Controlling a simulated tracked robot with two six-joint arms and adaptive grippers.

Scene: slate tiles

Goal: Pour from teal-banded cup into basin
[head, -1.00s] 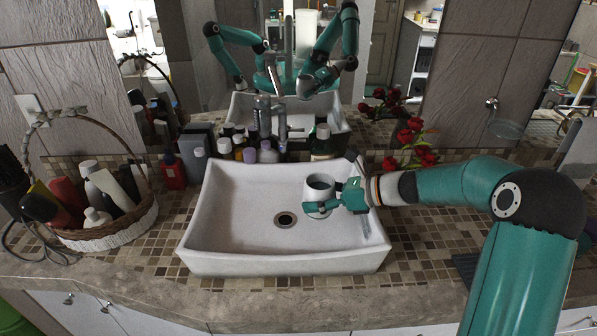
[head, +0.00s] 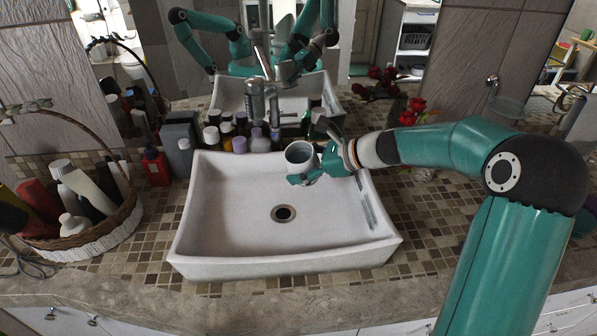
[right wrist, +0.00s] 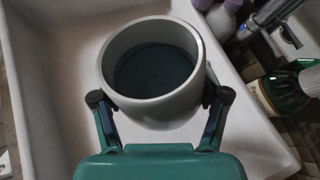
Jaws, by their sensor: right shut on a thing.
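The cup (head: 299,157) is pale grey with a dark teal inside; I cannot make out a band on its outside. My right gripper (head: 306,176) is shut on it, reaching in from the right, and holds it above the far right part of the white basin (head: 225,195). In the right wrist view the cup (right wrist: 153,78) sits between the two fingers of the gripper (right wrist: 158,108), its mouth facing the camera. I cannot tell whether the dark surface inside is liquid. My left gripper is out of view, apart from arm reflections in the mirror.
The tap (head: 257,105) and several bottles (head: 240,140) stand behind the basin, close to the cup. A wicker basket (head: 95,235) of bottles is at the left. Red roses (head: 415,106) stand at the back right. The basin floor around the drain (head: 284,213) is clear.

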